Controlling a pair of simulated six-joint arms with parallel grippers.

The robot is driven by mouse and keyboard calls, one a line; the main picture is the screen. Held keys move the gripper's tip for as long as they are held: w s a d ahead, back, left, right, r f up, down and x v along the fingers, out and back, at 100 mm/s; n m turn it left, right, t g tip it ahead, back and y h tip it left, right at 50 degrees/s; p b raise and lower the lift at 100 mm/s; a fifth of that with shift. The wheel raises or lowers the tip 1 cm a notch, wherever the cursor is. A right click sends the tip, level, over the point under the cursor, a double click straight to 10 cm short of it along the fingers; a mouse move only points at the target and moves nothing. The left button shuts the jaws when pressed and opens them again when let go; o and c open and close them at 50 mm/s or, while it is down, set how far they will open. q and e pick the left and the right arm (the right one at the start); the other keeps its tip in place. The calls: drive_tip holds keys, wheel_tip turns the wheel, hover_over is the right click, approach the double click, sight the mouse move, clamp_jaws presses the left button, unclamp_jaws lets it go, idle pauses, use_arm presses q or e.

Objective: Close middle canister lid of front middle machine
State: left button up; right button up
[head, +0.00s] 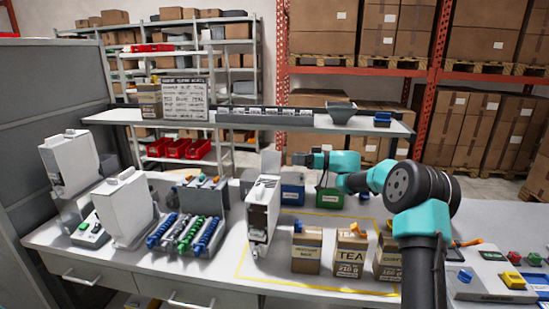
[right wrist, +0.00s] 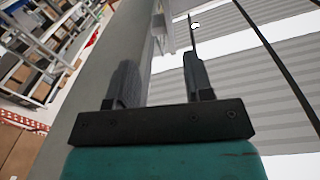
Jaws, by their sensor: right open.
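A narrow white machine (head: 262,212) stands upright near the middle of the table, with its dark-detailed narrow side facing me. A pale lid-like flap (head: 270,162) stands up at its top; I cannot tell which canister it belongs to. My right gripper (head: 297,159) points left, just right of this flap, above the table. A gap between them cannot be judged. In the right wrist view its two dark fingers (right wrist: 158,62) are apart, with pale ribbed surfaces beyond and nothing clearly held. My left gripper is out of view.
Two other white machines (head: 70,163) (head: 123,208) stand at the left. Cardboard boxes, including a TEA box (head: 350,258), stand right of the middle machine. Blue and green bins (head: 330,199) are behind it. A raised shelf (head: 245,121) spans the back. Colored tubes (head: 186,234) lie left.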

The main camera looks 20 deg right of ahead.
sight(275, 156)
drive_tip(key=x, duration=0.8)
drive_tip(key=shift+w+a, duration=0.25)
clamp_jaws()
